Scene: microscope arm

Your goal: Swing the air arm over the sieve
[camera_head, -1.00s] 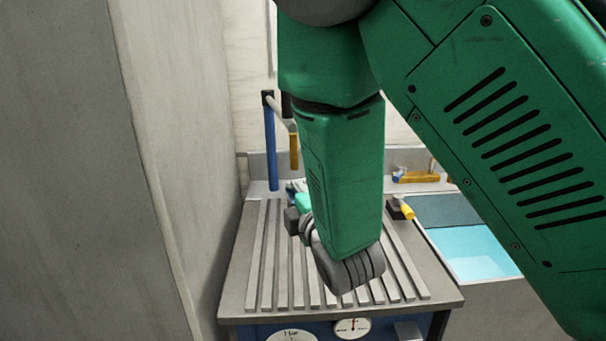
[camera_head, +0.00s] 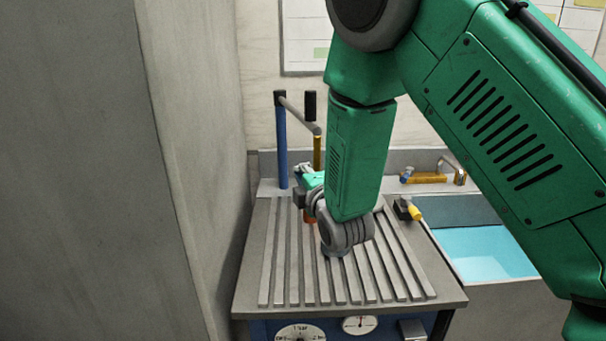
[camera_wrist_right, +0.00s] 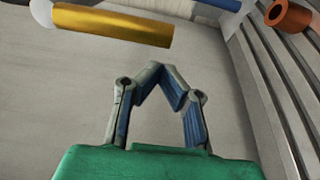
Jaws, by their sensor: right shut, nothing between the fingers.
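The air arm is in the head view: a grey bar (camera_head: 299,113) runs from the top of a blue post (camera_head: 282,142), with a black upright grip (camera_head: 310,105) and a yellow tube (camera_head: 317,152) hanging at its end. The yellow tube (camera_wrist_right: 112,25) also shows in the wrist view, beyond my fingers and apart from them. My right gripper (camera_head: 303,169) is small and partly hidden by my wrist, near the post and tube. In the wrist view its fingertips (camera_wrist_right: 160,72) meet with nothing between them. I cannot make out the sieve. My left gripper is not in view.
The slatted bench top (camera_head: 287,270) is mostly clear, with gauges on its front. A tall grey wall (camera_head: 195,150) closes the left. A blue basin (camera_head: 490,258) and brass tap (camera_head: 425,178) are right. An orange tube (camera_wrist_right: 290,17) shows in the wrist view.

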